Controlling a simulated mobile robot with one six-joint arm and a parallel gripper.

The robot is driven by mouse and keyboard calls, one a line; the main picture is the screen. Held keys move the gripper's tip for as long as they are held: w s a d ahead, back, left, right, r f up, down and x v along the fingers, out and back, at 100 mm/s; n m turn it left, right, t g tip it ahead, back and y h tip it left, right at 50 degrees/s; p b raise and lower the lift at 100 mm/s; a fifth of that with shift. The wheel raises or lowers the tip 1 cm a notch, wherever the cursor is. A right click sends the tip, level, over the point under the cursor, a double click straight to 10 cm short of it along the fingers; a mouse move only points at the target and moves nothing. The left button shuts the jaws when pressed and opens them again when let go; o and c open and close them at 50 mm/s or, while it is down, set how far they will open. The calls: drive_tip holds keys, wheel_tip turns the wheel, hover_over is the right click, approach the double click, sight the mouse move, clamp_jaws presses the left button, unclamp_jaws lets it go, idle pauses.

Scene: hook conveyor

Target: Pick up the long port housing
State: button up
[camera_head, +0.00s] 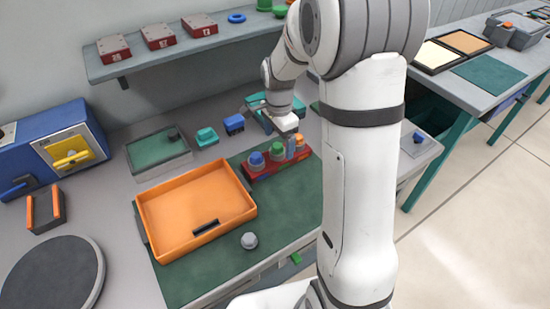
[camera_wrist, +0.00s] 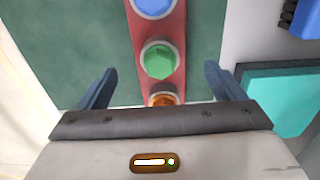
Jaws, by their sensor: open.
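The long port housing (camera_head: 281,167) is a red bar on the green mat. It carries a blue, a green and an orange round port in a row. In the wrist view the housing (camera_wrist: 138,38) runs up the middle, and its near end is hidden behind my gripper's body. My gripper (camera_wrist: 160,72) is open, with one finger on each side of the housing around the green and orange ports. Both fingers stand apart from its sides. In the head view my gripper comes down over the right end of the housing, partly hiding it.
An orange tray (camera_head: 163,196) lies left of the housing, with a dark bar in it. A grey knob (camera_head: 249,240) sits on the mat (camera_head: 290,213) in front. Teal (camera_head: 207,136) and blue (camera_head: 234,123) blocks stand behind. A shelf (camera_head: 133,65) with red boxes hangs above.

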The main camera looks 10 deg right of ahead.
sight(278, 154)
wheel_tip(278, 154, down, 6)
drive_tip(key=shift+s+a+r+p, duration=0.1)
drive_tip(key=shift+s+a+p, duration=0.05)
drive_tip(key=shift+p, duration=0.4)
drive_tip(key=shift+c, duration=0.4)
drive_tip(key=shift+s, duration=0.1)
clamp_jaws()
idle(0.3)
